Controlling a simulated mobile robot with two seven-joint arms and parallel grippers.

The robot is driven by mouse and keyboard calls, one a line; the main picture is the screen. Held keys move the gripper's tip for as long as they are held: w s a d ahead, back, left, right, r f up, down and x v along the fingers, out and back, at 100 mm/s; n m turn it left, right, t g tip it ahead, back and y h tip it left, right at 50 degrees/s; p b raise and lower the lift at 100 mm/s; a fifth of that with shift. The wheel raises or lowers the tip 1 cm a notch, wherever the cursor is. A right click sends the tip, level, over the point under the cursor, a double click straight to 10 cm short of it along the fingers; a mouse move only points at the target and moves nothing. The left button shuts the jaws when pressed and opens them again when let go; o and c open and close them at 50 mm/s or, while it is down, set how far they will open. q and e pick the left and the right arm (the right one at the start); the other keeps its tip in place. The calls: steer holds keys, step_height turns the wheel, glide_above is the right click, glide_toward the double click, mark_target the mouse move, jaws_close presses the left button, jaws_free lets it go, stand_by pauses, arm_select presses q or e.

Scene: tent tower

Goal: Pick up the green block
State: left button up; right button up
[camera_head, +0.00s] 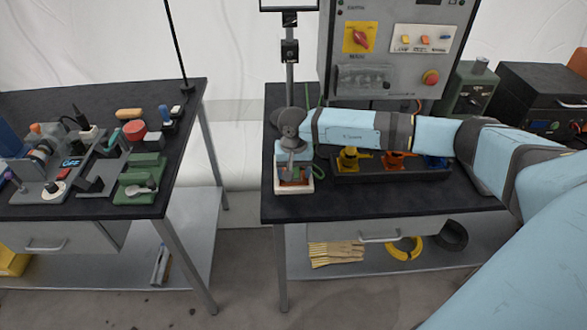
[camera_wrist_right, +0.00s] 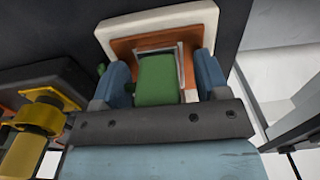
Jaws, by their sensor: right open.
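The green block (camera_wrist_right: 157,82) sits in the middle of a small white tray (camera_wrist_right: 163,18) with an orange-brown inside. My right gripper (camera_wrist_right: 160,76) is open, with one blue finger on each side of the block; I cannot tell whether either finger touches it. In the head view the right gripper (camera_head: 293,172) points down over the white tray (camera_head: 294,189) at the left front of the right table. The block is mostly hidden there by the gripper. My left gripper is not in view.
Right of the tray, a dark rack (camera_head: 345,176) holds yellow, orange and blue parts. A control box (camera_head: 391,75) with a red button stands behind. The left table (camera_head: 95,208) carries several tools and green blocks. A gap separates the tables.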

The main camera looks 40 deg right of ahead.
steer(key=c, duration=1.1)
steer(key=shift+c, duration=0.4)
steer(key=shift+r, duration=0.2)
